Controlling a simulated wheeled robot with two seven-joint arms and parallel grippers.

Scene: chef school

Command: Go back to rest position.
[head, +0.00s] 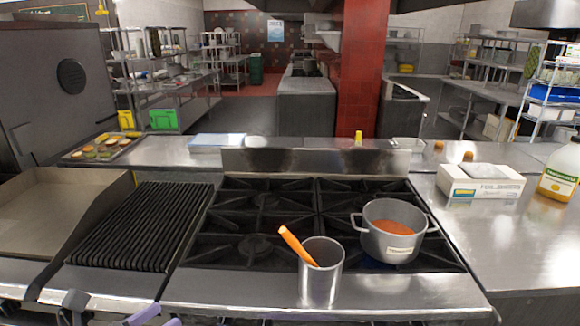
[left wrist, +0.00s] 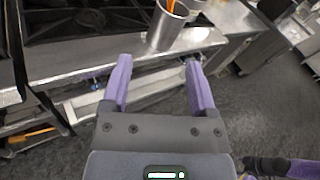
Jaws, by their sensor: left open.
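My left gripper (head: 112,307) shows at the bottom left edge of the head view, in front of the stove's front edge and low. In the left wrist view its two purple fingers (left wrist: 158,64) are spread apart with nothing between them. A purple and black part at the lower right of the left wrist view looks like my right gripper (left wrist: 283,167); its jaws cannot be made out. A steel cup (head: 320,283) with an orange-handled utensil (head: 296,245) stands on the stove's front ledge, clear of my left gripper.
A grey pot (head: 390,243) of orange-red soup sits on the right burners of the stove (head: 262,222). A ribbed grill (head: 140,225) is left of it. A foil box (head: 480,182) and a bottle (head: 562,170) stand on the right counter. The floor (left wrist: 235,128) below is open.

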